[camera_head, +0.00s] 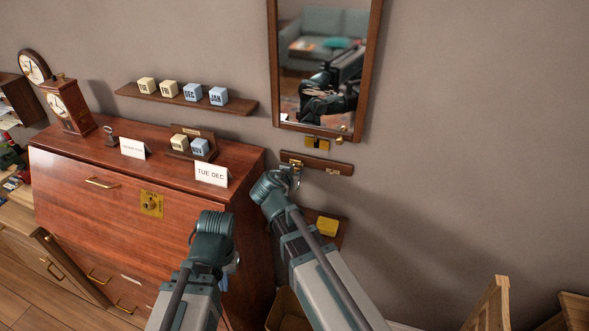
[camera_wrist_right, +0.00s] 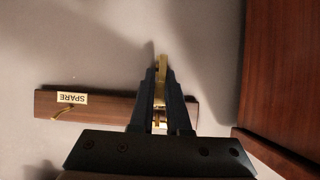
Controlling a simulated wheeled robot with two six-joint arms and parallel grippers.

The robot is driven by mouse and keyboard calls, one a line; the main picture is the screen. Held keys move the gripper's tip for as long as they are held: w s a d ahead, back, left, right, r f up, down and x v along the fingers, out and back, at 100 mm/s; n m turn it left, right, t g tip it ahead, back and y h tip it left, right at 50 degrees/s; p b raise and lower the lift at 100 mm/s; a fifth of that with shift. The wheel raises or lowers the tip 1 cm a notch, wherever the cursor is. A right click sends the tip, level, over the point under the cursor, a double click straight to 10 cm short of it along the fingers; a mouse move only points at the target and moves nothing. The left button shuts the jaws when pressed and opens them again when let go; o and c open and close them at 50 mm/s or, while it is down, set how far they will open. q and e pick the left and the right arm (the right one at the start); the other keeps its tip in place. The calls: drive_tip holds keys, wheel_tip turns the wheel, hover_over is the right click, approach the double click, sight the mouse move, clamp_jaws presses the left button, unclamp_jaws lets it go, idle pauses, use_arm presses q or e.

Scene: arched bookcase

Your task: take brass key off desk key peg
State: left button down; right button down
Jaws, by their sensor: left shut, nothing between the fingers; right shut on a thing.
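A wooden peg rail (camera_head: 318,163) is fixed to the wall below the mirror; it also shows in the right wrist view (camera_wrist_right: 100,104). My right gripper (camera_head: 294,174) is at the rail's left part. In the right wrist view its fingers (camera_wrist_right: 160,88) are shut on the brass key (camera_wrist_right: 161,66), whose end shows past the fingertips. Some brass also shows between the fingers over the rail; I cannot tell whether the key still touches its peg.
The rail's other peg (camera_wrist_right: 62,114) has a SPARE label (camera_wrist_right: 72,98). The reddish desk (camera_head: 110,195) stands left, with cards and date blocks on top. A small shelf with a yellow block (camera_head: 327,226) is below the rail. The wall to the right is clear.

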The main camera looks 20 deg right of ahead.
drive_tip(key=shift+r+p, duration=0.45)
idle(0.8)
drive_tip(key=shift+s+a, duration=0.35)
drive_tip(key=shift+s, duration=0.2)
idle(1.1)
drive_tip(key=shift+s+a, duration=0.6)
drive_tip(key=shift+s, duration=0.3)
drive_tip(key=shift+s+a, duration=0.2)
drive_tip(key=shift+s, duration=0.05)
drive_tip(key=shift+s+a, duration=0.2)
drive_tip(key=shift+s, duration=0.1)
